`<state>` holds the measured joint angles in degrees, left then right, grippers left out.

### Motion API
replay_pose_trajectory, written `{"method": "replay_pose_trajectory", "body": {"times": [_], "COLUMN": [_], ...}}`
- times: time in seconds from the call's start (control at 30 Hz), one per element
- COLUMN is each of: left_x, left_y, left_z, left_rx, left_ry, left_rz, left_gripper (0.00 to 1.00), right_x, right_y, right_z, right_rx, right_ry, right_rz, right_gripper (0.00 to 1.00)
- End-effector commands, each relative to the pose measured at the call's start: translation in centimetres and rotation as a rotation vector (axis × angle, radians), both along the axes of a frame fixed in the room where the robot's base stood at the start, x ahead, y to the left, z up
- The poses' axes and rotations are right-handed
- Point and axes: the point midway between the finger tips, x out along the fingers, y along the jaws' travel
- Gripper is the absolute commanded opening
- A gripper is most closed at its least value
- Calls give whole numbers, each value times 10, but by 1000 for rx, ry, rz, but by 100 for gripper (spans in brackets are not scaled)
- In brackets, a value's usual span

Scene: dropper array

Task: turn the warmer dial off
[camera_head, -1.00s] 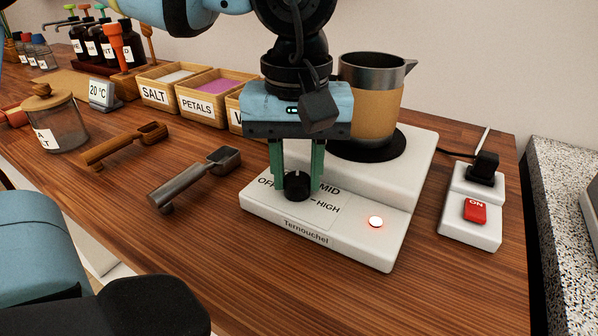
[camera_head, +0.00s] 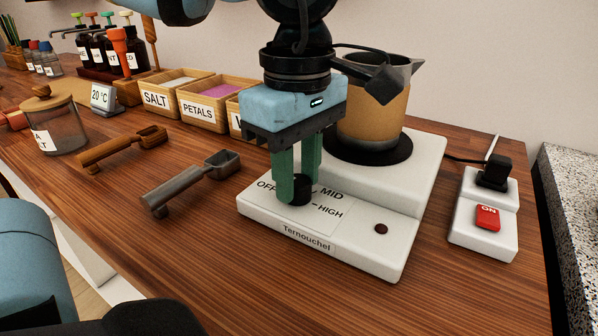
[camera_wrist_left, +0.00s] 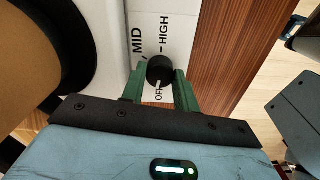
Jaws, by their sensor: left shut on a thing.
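The white warmer (camera_head: 345,250) stands on the wooden table, with OFF, MID and HIGH printed on its front plate. Its black dial (camera_head: 300,190) sits between my left gripper's green fingers. My left gripper (camera_head: 297,184) is shut on the dial from above; the wrist view shows the dial (camera_wrist_left: 160,68) with a finger on each side. The dial's white mark points toward OFF in the wrist view. The warmer's round lamp (camera_head: 381,229) is dark. A jug with a tan band (camera_head: 372,115) stands on the warmer's black plate. My right gripper cannot be made out.
A power block with a red ON switch (camera_head: 488,217) stands right of the warmer. A grey scoop (camera_head: 190,183) and a wooden scoop (camera_head: 122,148) lie to the left. Labelled boxes (camera_head: 209,104) stand behind. The table front is clear.

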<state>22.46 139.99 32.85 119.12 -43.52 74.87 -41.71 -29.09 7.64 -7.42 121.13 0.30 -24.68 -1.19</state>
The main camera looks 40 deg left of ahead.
Motion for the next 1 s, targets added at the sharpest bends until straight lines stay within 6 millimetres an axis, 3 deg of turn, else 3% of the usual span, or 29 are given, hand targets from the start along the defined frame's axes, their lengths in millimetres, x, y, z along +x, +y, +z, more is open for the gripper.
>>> {"method": "replay_pose_trajectory", "body": {"times": [0.4,0.9,0.93,1.0], "left_x": [0,0,0,0], "left_y": [0,0,0,0], "left_z": [0,1,1,1], "left_rx": [1,0,0,0], "left_ry": [-2,-2,-2,-2], "left_rz": [167,186,186,186], "left_gripper": [7,7,31,41], "right_x": [3,0,0,-2], "right_y": [-1,-1,-1,-1], "right_z": [-4,-4,-4,-4], "right_rx": [-1,-2,-2,-2], "right_ry": [-4,2,3,5], "right_rz": [0,1,1,1], "right_gripper": [36,36,36,36]}}
